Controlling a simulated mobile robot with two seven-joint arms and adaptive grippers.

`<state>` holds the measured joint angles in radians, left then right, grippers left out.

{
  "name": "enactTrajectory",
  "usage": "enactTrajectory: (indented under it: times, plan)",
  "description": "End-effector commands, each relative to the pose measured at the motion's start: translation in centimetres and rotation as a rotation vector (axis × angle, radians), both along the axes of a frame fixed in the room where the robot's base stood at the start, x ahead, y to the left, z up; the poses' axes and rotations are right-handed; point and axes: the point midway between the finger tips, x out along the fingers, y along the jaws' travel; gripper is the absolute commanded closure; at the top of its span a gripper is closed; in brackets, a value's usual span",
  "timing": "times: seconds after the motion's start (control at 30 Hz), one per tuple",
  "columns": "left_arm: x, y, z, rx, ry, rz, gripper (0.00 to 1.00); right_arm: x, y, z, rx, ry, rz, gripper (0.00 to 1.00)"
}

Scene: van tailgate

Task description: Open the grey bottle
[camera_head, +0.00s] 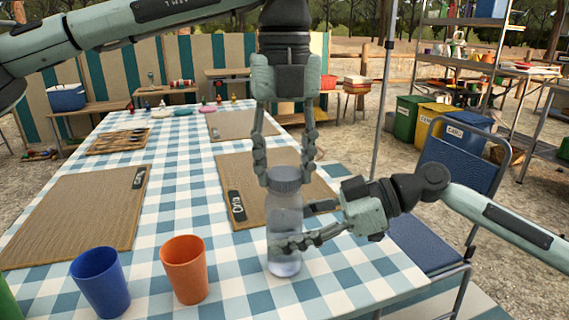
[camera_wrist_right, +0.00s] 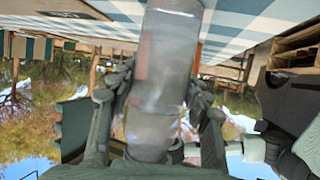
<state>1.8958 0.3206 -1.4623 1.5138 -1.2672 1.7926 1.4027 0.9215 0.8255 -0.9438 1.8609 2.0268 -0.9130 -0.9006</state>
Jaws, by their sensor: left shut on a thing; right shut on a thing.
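The grey bottle (camera_head: 285,240) is upright near the front right of the checked table, translucent with a ribbed grey cap (camera_head: 285,179) on top. I cannot tell whether its base touches the cloth. My left gripper (camera_head: 285,172) points straight down from above, with its fingers shut on the cap from both sides. My right gripper (camera_head: 292,228) comes in from the right and is shut around the bottle's body. The bottle (camera_wrist_right: 165,65) fills the middle of the right wrist view, upside down, between the right fingers (camera_wrist_right: 160,105).
An orange cup (camera_head: 184,270) and a blue cup (camera_head: 100,282) stand left of the bottle. A brown placemat (camera_head: 262,190) lies behind it, and another mat (camera_head: 75,215) lies at left. A blue chair (camera_head: 455,185) stands at the table's right.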

Motion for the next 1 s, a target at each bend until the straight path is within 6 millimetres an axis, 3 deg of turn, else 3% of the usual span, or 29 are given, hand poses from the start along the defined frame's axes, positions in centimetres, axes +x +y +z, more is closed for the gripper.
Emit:
enactTrajectory:
  times: [0.6, 1.0]
  plan:
    - [0.0, 0.0, 2.1, -0.001, -0.001, -0.001, 0.92, 0.0, 0.0, -0.1, -0.001, 0.000, 0.000, 1.00]
    - [0.0, 0.0, 2.3, 0.000, -0.001, -0.001, 0.92, 0.0, 0.0, 0.0, -0.001, 0.000, 0.000, 1.00]
